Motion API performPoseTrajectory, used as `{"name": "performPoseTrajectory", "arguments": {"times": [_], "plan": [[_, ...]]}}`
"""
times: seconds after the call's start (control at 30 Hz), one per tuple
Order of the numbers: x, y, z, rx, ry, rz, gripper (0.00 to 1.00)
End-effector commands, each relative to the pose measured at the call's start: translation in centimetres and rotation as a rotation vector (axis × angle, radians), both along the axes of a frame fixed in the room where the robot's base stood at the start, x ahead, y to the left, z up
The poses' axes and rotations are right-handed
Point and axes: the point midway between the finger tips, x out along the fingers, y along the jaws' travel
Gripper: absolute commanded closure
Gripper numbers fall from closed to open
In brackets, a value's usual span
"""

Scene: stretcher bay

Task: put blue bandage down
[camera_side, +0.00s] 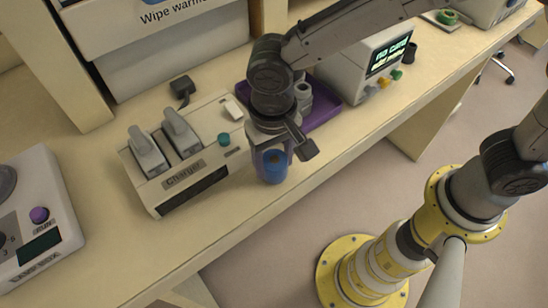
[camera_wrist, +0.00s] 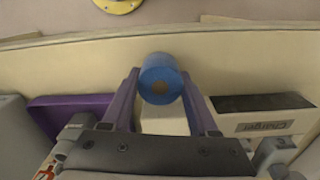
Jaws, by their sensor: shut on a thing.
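The blue bandage (camera_side: 274,168) is a short blue roll near the front edge of the counter, just right of the charger. My gripper (camera_side: 271,160) points down and is shut on it. In the wrist view the blue bandage (camera_wrist: 160,82) sits between the tips of the two purple fingers of my gripper (camera_wrist: 160,85), with its round end and a brownish core showing. I cannot tell whether its underside touches the counter (camera_side: 235,222).
The charger (camera_side: 185,182) with two handsets stands close on the left. A purple tray (camera_side: 322,118) with small items lies behind my gripper, and a monitor (camera_side: 372,65) stands beyond. A device with a purple knob (camera_side: 39,214) is at far left. The counter's front strip is clear.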

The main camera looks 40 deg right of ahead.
Motion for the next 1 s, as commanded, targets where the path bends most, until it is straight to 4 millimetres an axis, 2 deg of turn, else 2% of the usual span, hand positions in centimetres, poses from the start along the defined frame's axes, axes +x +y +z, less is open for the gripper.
{"name": "performPoseTrajectory", "arguments": {"times": [0.37,0.4,0.53,0.57,0.87,1.0], "plan": [[0.0,0.0,-0.4,0.0,0.0,0.0,0.95],[0.0,0.0,-0.4,0.001,-0.001,0.0,0.37],[0.0,0.0,-0.4,0.001,-0.001,0.0,0.13],[0.0,0.0,-0.4,0.001,-0.001,0.0,0.1],[0.0,0.0,-0.3,0.001,-0.001,0.0,0.1],[0.1,0.1,0.9,0.003,-0.004,0.0,0.1]]}}
